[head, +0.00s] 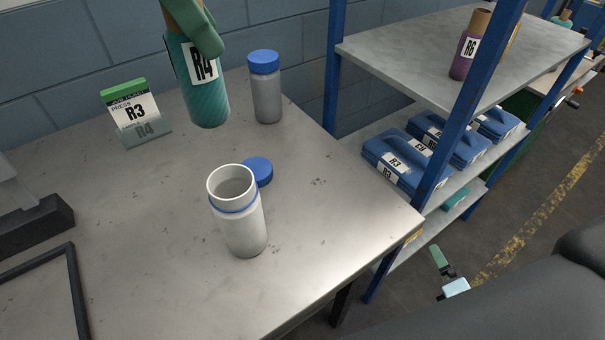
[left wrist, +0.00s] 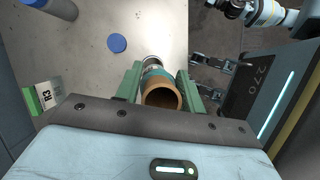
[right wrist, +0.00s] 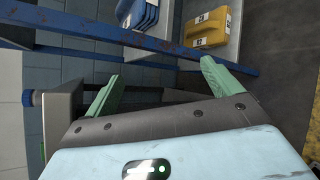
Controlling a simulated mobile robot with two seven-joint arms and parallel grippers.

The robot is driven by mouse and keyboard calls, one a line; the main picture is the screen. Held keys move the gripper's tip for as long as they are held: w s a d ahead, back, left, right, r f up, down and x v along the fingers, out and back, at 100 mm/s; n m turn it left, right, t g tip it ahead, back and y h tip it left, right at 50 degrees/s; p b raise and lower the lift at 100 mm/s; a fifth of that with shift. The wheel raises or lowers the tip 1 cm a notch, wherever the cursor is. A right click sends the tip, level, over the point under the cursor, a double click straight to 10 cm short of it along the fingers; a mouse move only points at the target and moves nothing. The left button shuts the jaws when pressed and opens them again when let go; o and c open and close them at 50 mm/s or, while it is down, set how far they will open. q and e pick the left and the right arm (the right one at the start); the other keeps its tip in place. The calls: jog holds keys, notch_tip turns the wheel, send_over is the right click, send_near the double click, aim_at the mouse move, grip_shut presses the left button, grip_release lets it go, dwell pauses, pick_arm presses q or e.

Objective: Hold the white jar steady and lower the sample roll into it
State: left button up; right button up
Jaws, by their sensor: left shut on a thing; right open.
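The white jar (head: 243,225) stands upright and open on the table, with a blue ring below its rim. My left gripper (head: 195,30) is shut on the teal sample roll (head: 207,95), labelled R4. The roll hangs near upright, apart from the jar, above and to its left in the head view. In the left wrist view the left gripper (left wrist: 158,80) grips the roll around its brown core end (left wrist: 162,95); the jar is mostly or wholly hidden there. My right gripper (right wrist: 161,70) is open and empty, away from the jar, facing the shelf.
A blue lid (head: 258,172) lies behind the jar. A blue-capped jar (head: 266,92) and an R3/R4 sign (head: 135,112) stand farther back. A blue-framed shelf (head: 395,50) with blue packs (head: 395,158) stands right of the table (head: 330,230). A dark frame (head: 75,290) lies at left.

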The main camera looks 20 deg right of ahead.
jog(key=w+d+r+n+t+h, duration=0.1)
jog(key=w+d+r+n+t, duration=0.15)
jog(key=r+n, duration=0.3)
jog(key=w+d+r+n+t+h, duration=0.1)
jog(key=w+d+r+n, duration=0.1)
jog(key=w+r+n, duration=0.3)
jog(key=w+a+r+n+t+y, duration=0.2)
jog(key=r+n, duration=0.2)
jog(key=r, duration=0.2)
jog(key=w+a+r+n+t+y, duration=0.1)
jog(key=a+r+n+t+y, duration=0.15)
jog(key=r+n, duration=0.2)
jog(key=n+g+y, duration=0.8)
jog(key=g+y, duration=0.4)
jog(key=y, duration=0.6)
send_near(228, 208)
jog(key=w+d+f, duration=0.2)
jog(key=w+f, duration=0.1)
jog(key=f, duration=0.2)
jog(key=x, duration=1.2)
jog(key=shift+a, duration=0.4)
